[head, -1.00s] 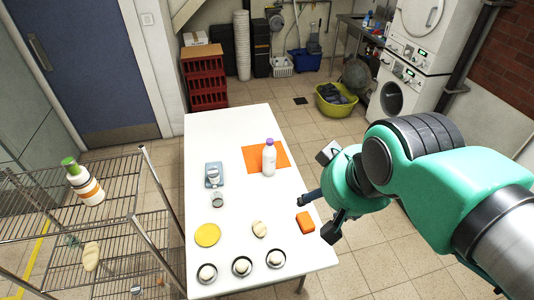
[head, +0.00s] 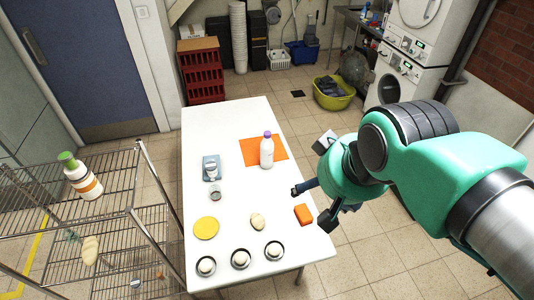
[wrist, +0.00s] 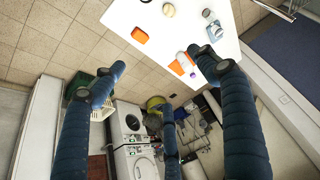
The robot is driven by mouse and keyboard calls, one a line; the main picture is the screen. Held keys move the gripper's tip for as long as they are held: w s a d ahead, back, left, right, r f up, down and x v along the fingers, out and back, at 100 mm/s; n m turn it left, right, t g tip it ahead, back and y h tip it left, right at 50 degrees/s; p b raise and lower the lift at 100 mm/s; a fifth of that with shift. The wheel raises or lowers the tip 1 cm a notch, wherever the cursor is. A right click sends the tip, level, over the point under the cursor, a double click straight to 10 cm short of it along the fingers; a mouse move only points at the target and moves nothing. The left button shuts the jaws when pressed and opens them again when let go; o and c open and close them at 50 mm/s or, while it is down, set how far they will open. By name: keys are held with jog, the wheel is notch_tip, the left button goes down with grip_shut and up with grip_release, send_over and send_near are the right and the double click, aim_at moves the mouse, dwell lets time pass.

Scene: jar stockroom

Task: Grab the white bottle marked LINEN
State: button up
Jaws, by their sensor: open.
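A white bottle with a purple cap (head: 266,153) stands upright on an orange mat (head: 249,146) on the white table. It also shows in the wrist view (wrist: 182,59). A second white bottle (head: 84,181), with a green cap and an orange band, sits tilted in the picture on the wire shelf at left. I cannot read LINEN on either. My gripper (head: 312,205) is open and empty, above and beside the table's right edge, apart from both bottles. In the wrist view its spread fingers (wrist: 153,75) hold nothing.
An orange block (head: 304,214) lies near the table's right edge. A yellow disc (head: 206,228), a pale oval item (head: 257,221), a grey scale (head: 212,168) and several dark-rimmed bowls (head: 240,259) share the table. The table's far end is clear. A wire rack (head: 120,185) stands at left.

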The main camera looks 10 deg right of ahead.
jog(key=w+n, duration=0.1)
jog(key=w, duration=1.4)
jog(key=n+g+y+p, duration=0.1)
jog(key=n+p, duration=0.1)
jog(key=n, duration=0.1)
send_over(270, 142)
jog(key=s, duration=0.3)
notch_tip(270, 142, down, 30)
jog(key=shift+w+d+f, duration=0.1)
jog(key=shift+d+f, duration=0.1)
jog(key=shift+d, duration=0.05)
jog(key=shift+f, duration=0.15)
jog(key=x, duration=0.6)
jog(key=shift+w+a+f, duration=0.1)
jog(key=shift+w+f, duration=0.05)
jog(key=shift+f, duration=0.25)
jog(key=shift+x, duration=0.75)
